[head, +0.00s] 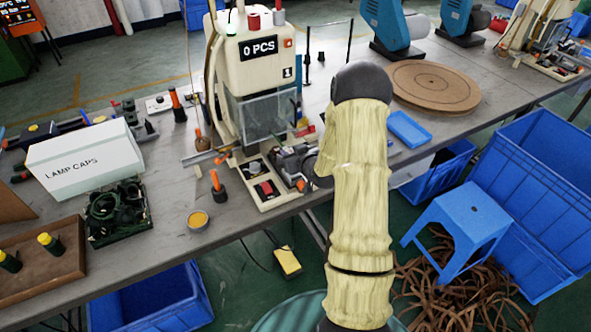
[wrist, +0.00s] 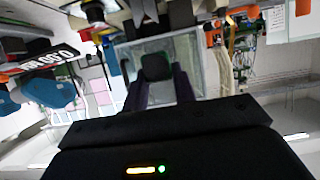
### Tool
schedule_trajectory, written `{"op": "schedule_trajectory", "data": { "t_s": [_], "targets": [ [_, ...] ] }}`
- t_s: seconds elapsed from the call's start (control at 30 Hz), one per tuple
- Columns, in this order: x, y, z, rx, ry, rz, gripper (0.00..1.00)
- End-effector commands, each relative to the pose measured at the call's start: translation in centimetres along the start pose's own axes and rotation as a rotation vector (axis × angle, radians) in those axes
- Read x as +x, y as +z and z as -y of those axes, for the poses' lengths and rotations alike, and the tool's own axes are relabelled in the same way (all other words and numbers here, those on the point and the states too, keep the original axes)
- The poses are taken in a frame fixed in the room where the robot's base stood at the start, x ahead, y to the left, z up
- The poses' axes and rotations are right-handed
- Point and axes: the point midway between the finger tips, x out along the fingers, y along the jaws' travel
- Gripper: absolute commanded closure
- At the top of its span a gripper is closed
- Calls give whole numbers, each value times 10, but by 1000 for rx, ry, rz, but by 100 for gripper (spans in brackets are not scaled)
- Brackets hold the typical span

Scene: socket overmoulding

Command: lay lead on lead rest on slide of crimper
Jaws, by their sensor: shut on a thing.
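The crimper (head: 262,75) is a cream machine with a "0 PCS" display, a clear guard and a low base with a slide area (head: 262,185) at its front. My gripper (head: 297,163) is at the right of that base, partly hidden by my arm. In the wrist view my gripper (wrist: 159,90) has its two dark fingers shut on a dark block (wrist: 157,66), apparently an end of the lead. The rest of the lead cannot be made out. I cannot pick out the lead rest clearly, nor tell whether the lead touches it.
A white "LAMP CAPS" box (head: 85,158), a dark crate of black coils (head: 118,212) and a brown tray (head: 40,265) are on the left. A round brown board (head: 433,86) and a blue tray (head: 408,129) are on the right. A blue stool (head: 462,215) stands in front of the bench.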

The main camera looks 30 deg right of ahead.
Motion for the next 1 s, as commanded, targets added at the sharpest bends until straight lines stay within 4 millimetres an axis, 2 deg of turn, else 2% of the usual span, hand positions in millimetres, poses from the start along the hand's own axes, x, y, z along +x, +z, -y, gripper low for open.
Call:
{"op": "schedule_trajectory", "data": {
  "t_s": [0.1, 0.2, 0.63, 0.9, 1.0],
  "targets": [
    [5, 20, -8, 7, 12, 4, 96],
    [8, 31, -13, 8, 20, 2, 96],
    [11, 39, -14, 8, 22, 1, 96],
    [24, 68, -13, 8, 20, 2, 96],
    [26, 73, -12, 7, 20, 0, 96]
  ]
}}
